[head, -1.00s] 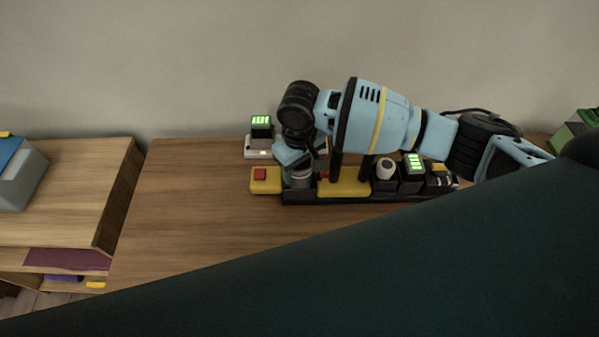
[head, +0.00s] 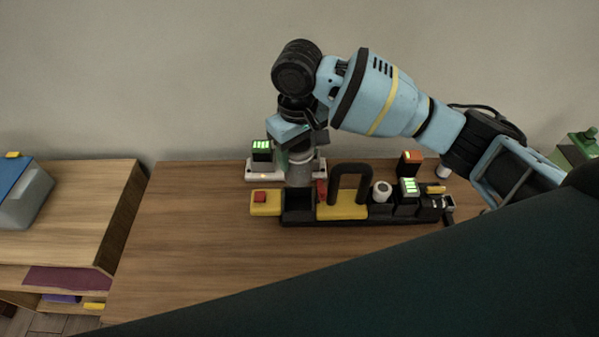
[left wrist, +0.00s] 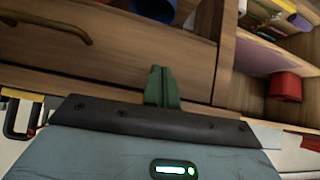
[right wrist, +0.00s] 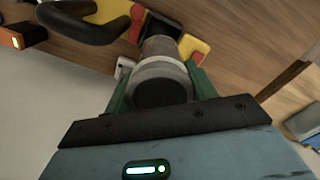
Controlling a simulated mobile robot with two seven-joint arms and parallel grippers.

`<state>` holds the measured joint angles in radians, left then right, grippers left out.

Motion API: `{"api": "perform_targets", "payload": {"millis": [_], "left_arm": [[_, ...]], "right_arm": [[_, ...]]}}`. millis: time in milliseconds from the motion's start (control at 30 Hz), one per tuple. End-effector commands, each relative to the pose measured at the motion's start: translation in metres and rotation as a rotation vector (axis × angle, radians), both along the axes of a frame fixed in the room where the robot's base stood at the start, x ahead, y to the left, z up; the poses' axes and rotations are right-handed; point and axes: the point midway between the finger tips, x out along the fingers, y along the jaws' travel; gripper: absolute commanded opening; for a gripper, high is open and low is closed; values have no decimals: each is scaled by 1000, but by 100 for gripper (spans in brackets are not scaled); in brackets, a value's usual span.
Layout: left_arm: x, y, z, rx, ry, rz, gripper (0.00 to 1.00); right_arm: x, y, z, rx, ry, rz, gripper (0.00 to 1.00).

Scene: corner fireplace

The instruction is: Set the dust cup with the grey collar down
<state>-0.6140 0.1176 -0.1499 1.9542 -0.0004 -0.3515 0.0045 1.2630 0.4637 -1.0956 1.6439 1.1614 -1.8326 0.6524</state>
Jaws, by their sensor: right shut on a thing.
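The dust cup with the grey collar (head: 299,172) hangs from my right gripper (head: 297,150), above and behind the empty black slot of the yellow and black caddy (head: 340,211). In the right wrist view the cup (right wrist: 160,70) shows a dark end toward the camera and a pale grey band around it. Green fingers of my right gripper (right wrist: 158,92) close on its two sides. My left gripper (left wrist: 162,88) is shut with nothing between its fingers, in front of a wooden drawer front.
A charger with a green-lit battery (head: 262,151) stands behind the caddy's left end. The caddy holds a red block, a black handle, a white roll and a second green-lit battery (head: 409,188). An orange-topped battery (head: 411,160) stands behind. The wooden top is clear in front and left.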

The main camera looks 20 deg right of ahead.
Motion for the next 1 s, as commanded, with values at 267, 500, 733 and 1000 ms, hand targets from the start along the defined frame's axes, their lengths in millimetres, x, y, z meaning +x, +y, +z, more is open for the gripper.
{"api": "perform_targets", "payload": {"millis": [267, 500, 733, 1000], "left_arm": [[5, 2, 6, 3, -17, -1, 0], [5, 5, 6, 12, -18, -8, 0], [5, 5, 6, 13, -17, -9, 0], [4, 3, 5, 7, -15, -4, 0]], "right_arm": [[0, 1, 41, 1, -2, 0, 32], [0, 0, 46, 0, 2, 0, 32], [0, 0, 46, 1, 1, 0, 32], [-7, 0, 32, 0, 3, 0, 32]]}}
